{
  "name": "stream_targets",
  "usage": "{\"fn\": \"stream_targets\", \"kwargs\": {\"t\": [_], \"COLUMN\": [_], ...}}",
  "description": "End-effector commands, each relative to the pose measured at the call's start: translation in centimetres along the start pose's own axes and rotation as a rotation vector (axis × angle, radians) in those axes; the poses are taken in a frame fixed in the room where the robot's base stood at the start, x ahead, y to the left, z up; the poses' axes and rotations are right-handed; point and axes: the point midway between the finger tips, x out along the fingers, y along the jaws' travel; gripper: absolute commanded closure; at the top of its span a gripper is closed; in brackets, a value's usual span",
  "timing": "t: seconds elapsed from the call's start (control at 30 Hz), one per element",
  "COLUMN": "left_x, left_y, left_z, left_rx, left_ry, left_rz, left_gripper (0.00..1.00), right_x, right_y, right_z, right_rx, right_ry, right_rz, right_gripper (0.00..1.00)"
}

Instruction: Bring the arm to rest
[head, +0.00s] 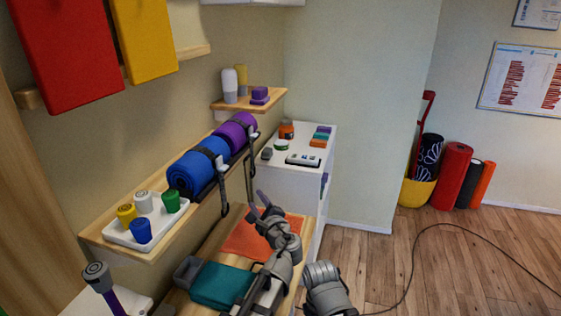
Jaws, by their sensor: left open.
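My left arm reaches up from the bottom of the head view. Its gripper (262,207) is open, with nothing between its fingers. It is over the far part of a wooden table (222,225), near an orange cloth (283,231) that lies flat there. I cannot tell the exact height of the fingers above the cloth. My right gripper is not in view.
A folded teal cloth (222,287) lies on the table's near part. A wall shelf (92,235) holds a white tray of cups (162,226), a blue roll (197,167) and a purple roll (236,132). A white cabinet (290,190) stands behind. A cable (413,248) crosses the floor.

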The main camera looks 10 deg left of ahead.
Motion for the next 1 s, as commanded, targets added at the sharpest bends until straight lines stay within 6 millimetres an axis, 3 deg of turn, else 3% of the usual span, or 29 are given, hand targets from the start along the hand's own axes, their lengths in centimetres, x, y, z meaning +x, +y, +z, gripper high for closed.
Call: {"fn": "stream_targets", "kwargs": {"t": [0.17, 0.3, 0.4, 0.6, 0.7, 0.83, 1.0], "left_x": [-3.4, -8.6, -13.4, -21.8, -24.3, -25.7, -25.9], "left_y": [6.9, 12.7, 15.5, 17.8, 18.0, 18.0, 18.0], "left_z": [0.2, -1.6, -3.2, -5.3, -5.7, -6.0, -6.0], "left_rx": [-0.4, -0.699, -0.851, -0.996, -1.016, -1.023, -1.024], "left_ry": [0.002, -0.023, -0.054, -0.123, -0.145, -0.158, -0.16], "left_rz": [0.352, 0.711, 0.966, 1.361, 1.472, 1.536, 1.542], "left_gripper": [0.57, 0.57, 0.57, 0.57, 0.57, 0.57, 0.57], "right_x": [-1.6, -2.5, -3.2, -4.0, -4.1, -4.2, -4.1], "right_y": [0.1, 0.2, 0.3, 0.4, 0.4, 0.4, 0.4], "right_z": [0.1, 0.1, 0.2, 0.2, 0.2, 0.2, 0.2], "right_rx": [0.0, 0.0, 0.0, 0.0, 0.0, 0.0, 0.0], "right_ry": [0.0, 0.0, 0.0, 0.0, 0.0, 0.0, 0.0], "right_rz": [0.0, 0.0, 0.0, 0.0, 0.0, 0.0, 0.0], "right_gripper": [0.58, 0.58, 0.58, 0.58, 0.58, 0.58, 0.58]}}
